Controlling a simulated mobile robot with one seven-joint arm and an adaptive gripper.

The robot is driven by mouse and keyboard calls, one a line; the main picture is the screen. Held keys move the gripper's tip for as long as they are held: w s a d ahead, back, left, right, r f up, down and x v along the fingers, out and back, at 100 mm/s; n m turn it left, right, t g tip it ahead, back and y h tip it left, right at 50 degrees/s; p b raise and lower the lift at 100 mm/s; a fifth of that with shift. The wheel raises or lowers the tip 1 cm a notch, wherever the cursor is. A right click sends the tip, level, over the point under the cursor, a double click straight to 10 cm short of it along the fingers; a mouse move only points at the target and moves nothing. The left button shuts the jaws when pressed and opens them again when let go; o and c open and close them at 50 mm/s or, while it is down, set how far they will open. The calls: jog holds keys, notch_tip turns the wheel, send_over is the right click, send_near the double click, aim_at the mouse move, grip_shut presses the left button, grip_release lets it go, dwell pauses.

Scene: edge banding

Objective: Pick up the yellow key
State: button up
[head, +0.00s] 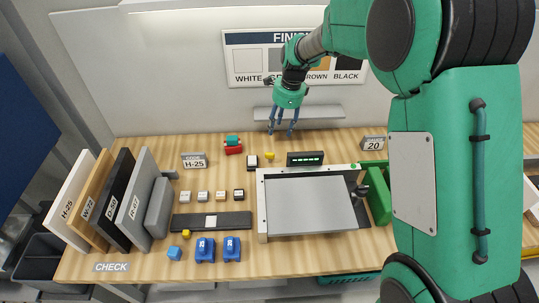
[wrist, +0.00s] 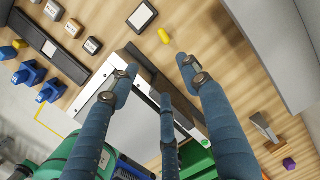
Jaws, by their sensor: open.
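A small rounded yellow piece (head: 270,155), which looks like the yellow key, lies on the wooden bench left of the black display. In the wrist view it is a short yellow capsule (wrist: 163,36) beyond my fingertips. A second yellow piece (head: 186,234), more block-like, lies near the front left, by a blue block. My gripper (head: 281,132) hangs above the back of the bench, fingers downward, spread and empty. Its blue fingers also show in the wrist view (wrist: 160,76), apart from the yellow capsule.
A black display (head: 305,158) stands behind a grey panel (head: 312,205) in a frame. A red and teal stack (head: 233,145) and a dark-edged tile (head: 252,161) are left of the yellow piece. A shelf (head: 300,112) juts from the back wall.

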jog(key=m, duration=0.2)
send_over(270, 154)
jog(key=d, duration=0.2)
notch_tip(270, 154, down, 6)
jog(key=shift+a+r, duration=0.15)
jog(key=shift+r, duration=0.05)
jog(key=shift+s, duration=0.1)
jog(key=shift+a+f+b, duration=0.15)
jog(key=shift+a+f, duration=0.05)
jog(key=shift+f, duration=1.2)
jog(key=shift+a+f+b, duration=0.1)
jog(key=shift+a+f, duration=0.1)
jog(key=shift+f, duration=1.25)
jog(key=shift+a+f+b, duration=0.15)
jog(key=shift+a+f, duration=0.05)
jog(key=shift+f, duration=1.2)
jog(key=shift+a+f+b, duration=0.2)
jog(key=shift+f+b, duration=0.05)
jog(key=shift+f, duration=1.05)
jog(key=shift+a+f+b, duration=0.2)
jog(key=shift+f, duration=1.1)
grip_shut()
